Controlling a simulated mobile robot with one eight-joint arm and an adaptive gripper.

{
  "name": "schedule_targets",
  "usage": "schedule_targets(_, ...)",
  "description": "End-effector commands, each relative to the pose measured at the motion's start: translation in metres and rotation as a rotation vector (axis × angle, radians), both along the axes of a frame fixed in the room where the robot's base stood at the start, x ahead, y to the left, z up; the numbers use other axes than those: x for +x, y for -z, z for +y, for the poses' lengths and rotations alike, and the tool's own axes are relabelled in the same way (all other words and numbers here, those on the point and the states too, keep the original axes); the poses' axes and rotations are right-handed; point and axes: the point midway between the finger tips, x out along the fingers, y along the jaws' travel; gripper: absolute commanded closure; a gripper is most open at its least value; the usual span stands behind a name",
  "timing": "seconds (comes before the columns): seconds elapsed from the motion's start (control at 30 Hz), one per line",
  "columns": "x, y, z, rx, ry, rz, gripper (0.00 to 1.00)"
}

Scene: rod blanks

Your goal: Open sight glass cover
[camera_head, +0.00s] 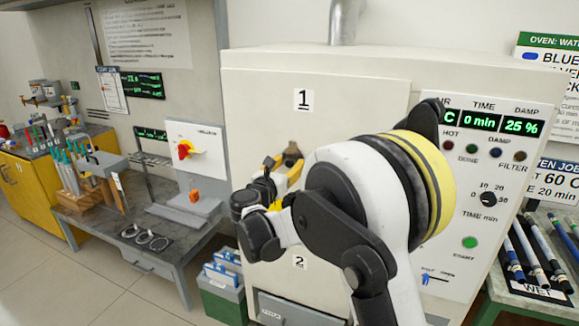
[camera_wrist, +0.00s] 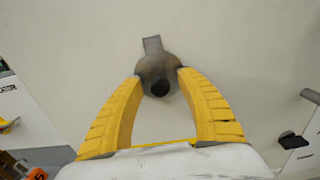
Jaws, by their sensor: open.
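The sight glass cover (camera_wrist: 156,66) is a small grey rounded plate with a strip at its top and a black knob (camera_wrist: 160,88) low on it. It sits on the cream oven front, and in the head view a brownish part of it (camera_head: 292,153) shows just above my gripper, below the number 1 label. My gripper (camera_wrist: 160,78) has yellow fingers, open, with one tip on each side of the cover's lower part and the knob between them. I cannot tell whether the tips touch it. In the head view my arm hides much of the oven front around my gripper (camera_head: 287,172).
A black handle (camera_wrist: 292,140) juts from the oven front at the wrist view's right. The oven's control panel (camera_head: 490,170) stands right of my arm. A grey bench (camera_head: 150,262) with tools is at left, and a rack of rods (camera_head: 540,250) is at right.

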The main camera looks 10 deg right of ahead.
Motion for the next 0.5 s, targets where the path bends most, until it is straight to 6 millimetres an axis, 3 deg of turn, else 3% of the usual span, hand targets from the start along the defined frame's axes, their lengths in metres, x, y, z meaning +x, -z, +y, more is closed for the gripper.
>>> schedule_targets(0.3, 0.0026, -0.0003, -0.0022, 0.001, 0.000, -0.001, 0.56)
schedule_targets(0.43, 0.0026, -0.0003, -0.0021, 0.001, 0.000, -0.001, 0.94)
schedule_targets(0.5, 0.0025, -0.0003, -0.0020, 0.001, 0.000, -0.001, 1.00)
